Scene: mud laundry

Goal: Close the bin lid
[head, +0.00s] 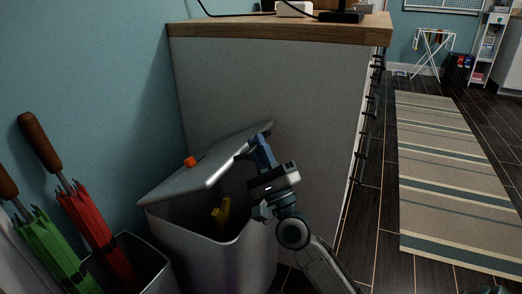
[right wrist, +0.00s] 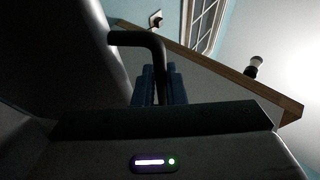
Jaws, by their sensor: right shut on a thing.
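The grey bin (head: 215,255) stands at the lower middle of the head view, against the side of a cabinet. Its grey lid (head: 205,170) is tilted partly open, and a dark gap shows between lid and rim. My right gripper (head: 258,150) is at the lid's raised right edge, shut on a dark bent lid handle. In the right wrist view the black handle (right wrist: 140,38) runs from between the blue fingers (right wrist: 160,85) toward the large grey surface at left. My left gripper is not in view.
A yellow thing (head: 221,210) shows inside the bin, and a small orange thing (head: 190,161) is on the lid. Red (head: 95,220) and green (head: 50,250) umbrellas stand in a holder at left. The wood-topped cabinet (head: 275,95) is close behind. A striped rug (head: 450,180) lies at right.

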